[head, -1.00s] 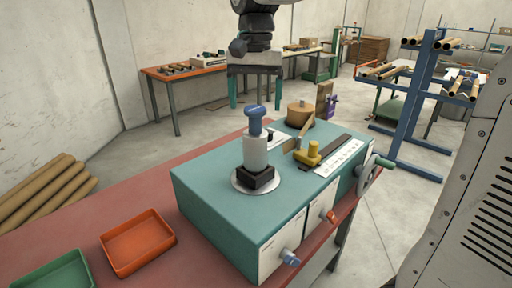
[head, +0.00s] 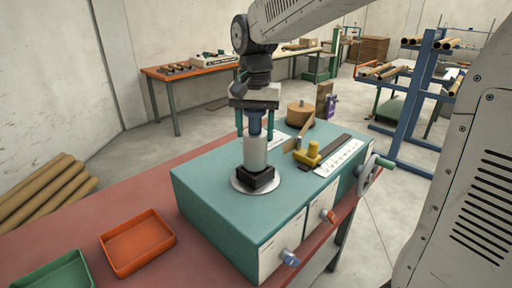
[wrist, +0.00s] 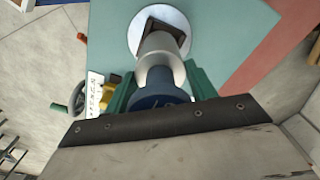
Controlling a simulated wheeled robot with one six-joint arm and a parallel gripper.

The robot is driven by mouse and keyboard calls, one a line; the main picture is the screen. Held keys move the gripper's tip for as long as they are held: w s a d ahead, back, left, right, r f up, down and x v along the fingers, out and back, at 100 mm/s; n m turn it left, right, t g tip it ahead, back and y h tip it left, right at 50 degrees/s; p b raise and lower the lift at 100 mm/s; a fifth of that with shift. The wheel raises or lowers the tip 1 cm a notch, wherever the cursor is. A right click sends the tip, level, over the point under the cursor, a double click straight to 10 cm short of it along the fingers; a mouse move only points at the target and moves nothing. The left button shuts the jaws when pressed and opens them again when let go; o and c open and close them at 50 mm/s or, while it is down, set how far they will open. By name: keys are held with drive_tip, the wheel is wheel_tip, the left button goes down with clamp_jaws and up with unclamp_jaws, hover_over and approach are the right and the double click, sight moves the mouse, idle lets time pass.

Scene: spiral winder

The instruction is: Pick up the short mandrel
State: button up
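The mandrel, which I take as the short one, is a grey cylinder (head: 255,152) with a blue knob on top, upright on a black square block (head: 256,178) over a pale disc on the teal machine (head: 215,180). My gripper (head: 256,127) points down over it, with its green fingers on either side of the blue knob. In the wrist view my gripper (wrist: 160,82) is open, with the mandrel (wrist: 160,48) between the fingers. Gaps show beside it, and no grip is visible. The top of the knob is partly hidden under the gripper's palm.
A yellow block (head: 312,152), a brown round piece (head: 300,113) and a handwheel (head: 371,174) are on the machine to the right. An orange tray (head: 137,244) and a green tray (head: 55,273) lie on the red bench at the left. Cardboard tubes (head: 45,190) are stacked beyond.

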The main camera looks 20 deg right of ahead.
sight(255, 113)
drive_tip(key=c, duration=0.9)
drive_tip(key=shift+r, duration=0.6)
wheel_tip(255, 113, up, 2)
drive_tip(key=shift+r, duration=0.15)
drive_tip(key=s+a+r, duration=0.1)
drive_tip(key=s+a, duration=0.2)
drive_tip(key=s, duration=0.4)
drive_tip(key=s+a+r, duration=0.1)
drive_tip(key=s+a, duration=0.3)
drive_tip(key=s, duration=0.3)
drive_tip(key=shift+s+r, duration=0.2)
drive_tip(key=shift+r, duration=2.1)
